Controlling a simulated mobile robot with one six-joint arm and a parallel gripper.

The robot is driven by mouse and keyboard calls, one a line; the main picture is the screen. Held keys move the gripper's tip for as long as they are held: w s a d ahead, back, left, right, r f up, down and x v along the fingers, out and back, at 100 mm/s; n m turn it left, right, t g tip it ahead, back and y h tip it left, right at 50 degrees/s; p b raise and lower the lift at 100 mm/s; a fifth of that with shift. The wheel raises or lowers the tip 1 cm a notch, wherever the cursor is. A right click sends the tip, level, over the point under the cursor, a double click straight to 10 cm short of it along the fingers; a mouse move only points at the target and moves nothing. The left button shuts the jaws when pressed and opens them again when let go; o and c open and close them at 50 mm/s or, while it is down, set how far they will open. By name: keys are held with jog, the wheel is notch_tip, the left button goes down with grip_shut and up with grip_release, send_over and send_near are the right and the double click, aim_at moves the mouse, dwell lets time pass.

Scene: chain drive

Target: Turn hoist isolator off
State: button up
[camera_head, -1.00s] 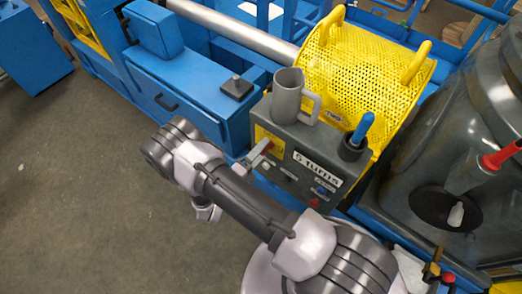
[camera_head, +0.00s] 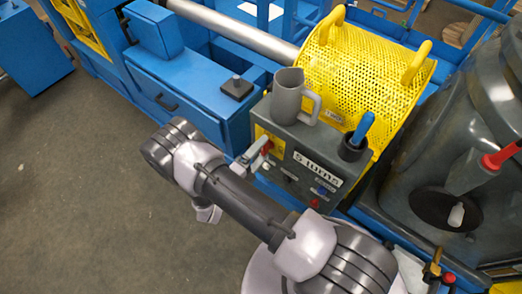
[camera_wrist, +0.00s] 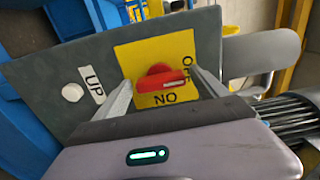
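The hoist isolator is a red rotary knob (camera_wrist: 160,78) on a yellow plate (camera_wrist: 128,52) on a grey control box. In the wrist view its raised grip lies roughly horizontal, with a white mark at its right end, on the side of the word "OFF"; "ON" is printed upside down below it. In the head view the knob (camera_head: 266,148) shows just beyond my fingertips. My gripper (camera_wrist: 161,76) is open, one finger on each side of the knob, with visible gaps. Whether the fingertips reach past its face cannot be told. My gripper also shows in the head view (camera_head: 257,151).
A white button (camera_wrist: 72,92) marked "UP" is left of my fingers in the wrist view. A grey jug (camera_head: 288,97) and a dark cup (camera_head: 351,148) with a blue-handled item stand on the box. A yellow perforated guard (camera_head: 360,65) is behind. The floor at left is clear.

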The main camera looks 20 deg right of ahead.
jog(key=p+v, duration=0.3)
jog(key=v, duration=1.4)
jog(key=shift+s+a, duration=0.15)
